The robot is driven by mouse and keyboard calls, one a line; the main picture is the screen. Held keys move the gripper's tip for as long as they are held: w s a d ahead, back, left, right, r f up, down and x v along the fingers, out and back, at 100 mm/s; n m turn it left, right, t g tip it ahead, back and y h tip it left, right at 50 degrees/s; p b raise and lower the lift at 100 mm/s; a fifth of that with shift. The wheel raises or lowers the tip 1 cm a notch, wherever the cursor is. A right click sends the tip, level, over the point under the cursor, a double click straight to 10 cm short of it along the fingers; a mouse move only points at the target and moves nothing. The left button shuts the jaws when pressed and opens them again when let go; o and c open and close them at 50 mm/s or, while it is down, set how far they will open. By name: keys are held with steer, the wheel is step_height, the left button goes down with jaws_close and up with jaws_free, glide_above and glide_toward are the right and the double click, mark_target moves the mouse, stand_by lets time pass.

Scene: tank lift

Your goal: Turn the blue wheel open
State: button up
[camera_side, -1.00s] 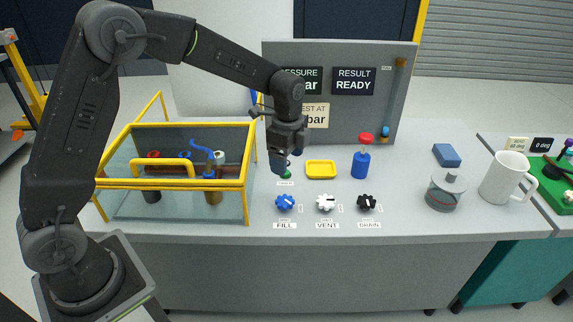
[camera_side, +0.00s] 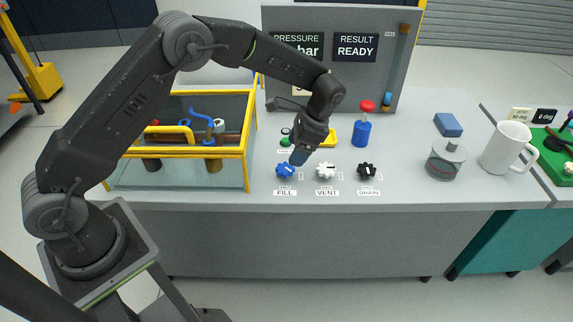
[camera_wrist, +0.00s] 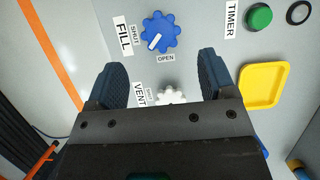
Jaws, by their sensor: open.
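The blue wheel (camera_side: 285,170) sits on the bench top above its FILL label in the side view. In the wrist view the blue wheel (camera_wrist: 160,32) lies beyond my fingertips, with a white mark on it pointing to the lower left. A SHUT label and an OPEN label (camera_wrist: 166,58) stand beside it. My gripper (camera_side: 299,155) is above the bench, just up and right of the wheel in the side view. In the wrist view my gripper (camera_wrist: 162,75) is open, with nothing between its dark blue fingers at the tips.
The white VENT wheel (camera_side: 326,170) and black DRAIN wheel (camera_side: 367,170) stand to the right. A yellow-framed tank (camera_side: 247,145) is close on the left. A yellow tray (camera_wrist: 264,84) and a green TIMER button (camera_wrist: 259,17) are nearby. A mug (camera_side: 506,147) is farther right.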

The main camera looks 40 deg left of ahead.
mark_target(285, 167)
steer(key=x, duration=0.6)
steer(key=shift+s+a+f, duration=0.15)
steer(key=shift+f, duration=0.25)
steer(key=shift+c, duration=0.4)
steer(key=c, duration=0.8)
steer(key=shift+c, duration=0.2)
steer(key=shift+n, duration=0.4)
steer(key=n+g+h, duration=0.1)
steer(key=n, duration=0.2)
steer(key=shift+n, duration=0.4)
steer(key=shift+a+n+h, duration=0.1)
steer(key=shift+n+h, duration=1)
steer(key=shift+n, duration=1.1)
steer(key=o, duration=0.9)
